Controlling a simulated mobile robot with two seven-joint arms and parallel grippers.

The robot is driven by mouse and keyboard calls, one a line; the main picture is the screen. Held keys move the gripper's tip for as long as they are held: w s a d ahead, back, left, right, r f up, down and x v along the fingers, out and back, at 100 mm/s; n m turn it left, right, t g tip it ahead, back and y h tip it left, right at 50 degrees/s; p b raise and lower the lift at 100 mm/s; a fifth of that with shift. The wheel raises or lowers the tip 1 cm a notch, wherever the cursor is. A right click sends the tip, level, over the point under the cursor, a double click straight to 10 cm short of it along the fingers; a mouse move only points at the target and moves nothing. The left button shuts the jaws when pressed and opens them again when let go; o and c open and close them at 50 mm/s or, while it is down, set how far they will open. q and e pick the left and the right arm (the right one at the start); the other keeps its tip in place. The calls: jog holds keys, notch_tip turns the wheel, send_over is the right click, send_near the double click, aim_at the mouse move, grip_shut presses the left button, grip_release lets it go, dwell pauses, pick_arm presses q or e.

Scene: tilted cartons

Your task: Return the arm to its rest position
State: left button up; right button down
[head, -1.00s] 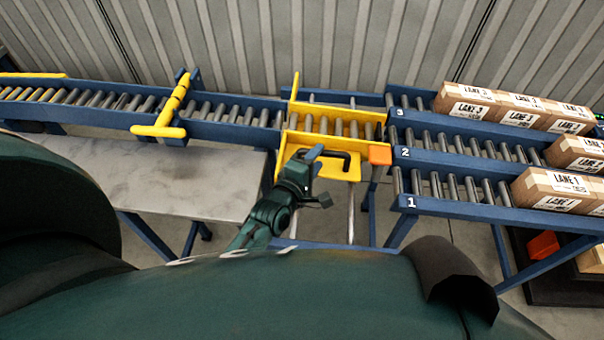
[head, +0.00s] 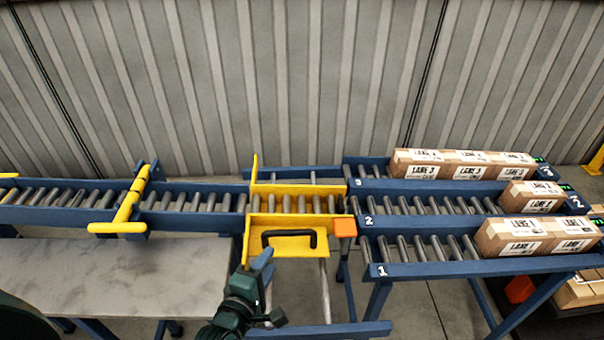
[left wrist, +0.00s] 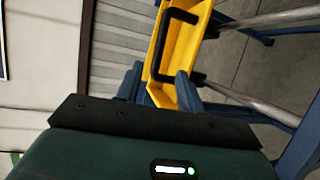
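My left gripper (head: 263,262) is at the lower middle of the head view, just below and left of the black handle (head: 290,233) on the yellow carriage (head: 290,247). Its fingers look clear of the handle. In the left wrist view the two fingers of this gripper (left wrist: 158,84) stand apart with nothing held between them. The handle (left wrist: 162,45) and the yellow carriage (left wrist: 205,20) lie beyond the fingertips there. The right gripper is not in view.
The carriage lines up with lane 2 (head: 400,207). Cartons stand on lane 3 (head: 462,170), lane 2 (head: 531,200) and lane 1 (head: 540,243). A yellow stop bar (head: 131,207) crosses the left conveyor. A bare grey table (head: 130,275) is at left.

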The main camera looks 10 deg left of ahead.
pick_arm(q)
jog(key=s+d+f+m+g+p, duration=0.1)
jog(key=s+m+g, duration=0.1)
jog(key=s+m, duration=0.4)
jog(key=s+d+f+m+g+h+p, duration=0.1)
jog(key=s+m, duration=0.5)
jog(key=m, duration=0.8)
jog(key=shift+s+d+f+m+g, duration=0.3)
jog(key=shift+d+f+g, duration=0.3)
jog(key=shift+g, duration=0.5)
